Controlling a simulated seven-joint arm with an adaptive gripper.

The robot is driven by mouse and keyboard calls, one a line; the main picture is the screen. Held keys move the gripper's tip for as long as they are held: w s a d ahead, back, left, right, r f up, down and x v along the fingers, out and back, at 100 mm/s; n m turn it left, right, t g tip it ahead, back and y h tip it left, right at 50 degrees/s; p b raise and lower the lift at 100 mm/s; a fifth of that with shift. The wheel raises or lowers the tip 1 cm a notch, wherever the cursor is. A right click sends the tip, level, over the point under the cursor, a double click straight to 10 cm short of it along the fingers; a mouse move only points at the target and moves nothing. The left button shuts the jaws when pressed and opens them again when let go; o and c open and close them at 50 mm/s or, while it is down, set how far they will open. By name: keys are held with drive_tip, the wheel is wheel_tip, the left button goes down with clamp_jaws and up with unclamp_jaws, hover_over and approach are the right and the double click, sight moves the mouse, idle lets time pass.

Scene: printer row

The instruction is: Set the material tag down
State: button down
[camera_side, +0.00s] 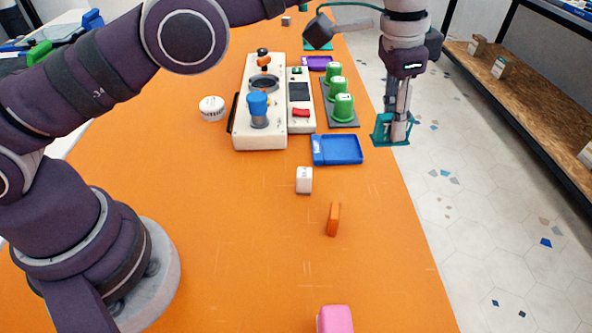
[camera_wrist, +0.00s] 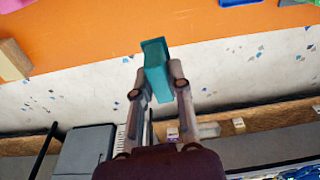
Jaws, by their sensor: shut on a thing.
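My gripper (camera_side: 396,128) is shut on a teal tag (camera_wrist: 157,68). In the wrist view the tag stands out between the two fingertips, with the pale floor behind it. In the side view the teal tag (camera_side: 380,130) appears around the fingertips, at or just past the right edge of the orange table (camera_side: 240,240). Its height above the surface is hard to tell. A blue tray (camera_side: 338,150) lies to the left of my gripper on the table.
A white machine (camera_side: 260,135) with a blue knob and a rack of green-capped items (camera_side: 343,108) stand behind the blue tray. A white cube (camera_side: 304,180), an orange piece (camera_side: 333,219) and a pink block (camera_side: 336,318) stand nearer.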

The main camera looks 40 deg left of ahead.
sight(376, 219)
drive_tip(key=shift+m, duration=0.4)
drive_tip(key=f, duration=0.5)
drive_tip(key=d+f, duration=0.1)
drive_tip(key=f, duration=0.9)
drive_tip(key=shift+s+d+f, duration=0.1)
drive_tip(key=shift+s+d, duration=0.25)
drive_tip(key=c, duration=1.1)
unclamp_jaws()
drive_tip(key=shift+f, duration=0.1)
drive_tip(key=shift+o, duration=0.2)
